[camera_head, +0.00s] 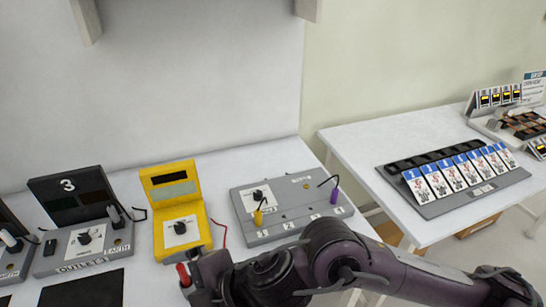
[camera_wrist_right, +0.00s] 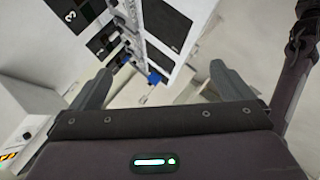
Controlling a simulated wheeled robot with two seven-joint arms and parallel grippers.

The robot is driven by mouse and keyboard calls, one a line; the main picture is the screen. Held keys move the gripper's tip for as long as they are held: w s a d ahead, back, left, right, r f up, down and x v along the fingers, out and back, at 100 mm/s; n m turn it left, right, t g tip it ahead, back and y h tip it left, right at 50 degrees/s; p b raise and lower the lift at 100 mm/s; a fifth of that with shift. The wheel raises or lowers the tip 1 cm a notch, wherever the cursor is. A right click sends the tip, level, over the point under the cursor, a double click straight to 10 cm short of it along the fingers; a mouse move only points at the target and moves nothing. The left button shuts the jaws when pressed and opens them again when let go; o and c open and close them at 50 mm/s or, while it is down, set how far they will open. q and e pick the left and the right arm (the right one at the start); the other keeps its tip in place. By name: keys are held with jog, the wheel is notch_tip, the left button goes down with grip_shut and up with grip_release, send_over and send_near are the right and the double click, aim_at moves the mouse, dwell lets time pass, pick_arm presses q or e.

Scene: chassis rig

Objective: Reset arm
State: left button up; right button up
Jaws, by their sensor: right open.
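My right arm (camera_head: 400,270) comes in from the lower right of the head view and reaches left across the front of the bench. Its gripper fingertips cannot be made out there. In the right wrist view my right gripper (camera_wrist_right: 160,88) is open, with its two grey fingers wide apart and nothing between them. A small red-tipped piece (camera_head: 183,274) shows at the arm's left end in the head view; I cannot tell whether it touches the arm. My left gripper is not in view.
On the white bench stand a yellow meter (camera_head: 182,228), a grey numbered panel (camera_head: 285,212) with yellow and purple plugs, and a grey outlet box (camera_head: 85,243). A side table (camera_head: 400,140) at the right holds a rack of cards (camera_head: 455,178).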

notch_tip(320, 180, up, 5)
jog(key=w+m+t+y, duration=0.2)
jog(key=m+t, duration=0.1)
jog(key=m, duration=0.1)
jog(key=w+d+f+m+t+h, duration=0.4)
jog(key=w+d+m+h, duration=0.3)
jog(key=d+m, duration=0.55)
jog(key=s+d+f+m+g+h, duration=0.3)
jog(key=s+d+f+m, duration=0.15)
jog(key=d+f, duration=0.4)
jog(key=s+d+f+m+g+h, duration=0.25)
jog(key=s+d+f, duration=0.35)
jog(key=d, duration=0.6)
jog(key=s+f+g, duration=0.2)
jog(key=s+f, duration=0.1)
jog(key=f, duration=2.9)
jog(key=s+d+f, duration=0.2)
jog(key=s+f, duration=0.6)
jog(key=s, duration=0.1)
jog(key=s+d+f, duration=0.2)
jog(key=s+f, duration=0.6)
jog(key=s, duration=0.1)
jog(key=shift+s+f+m+g, duration=0.15)
jog(key=shift+s+m+g, duration=0.2)
jog(key=shift+s+g, duration=0.1)
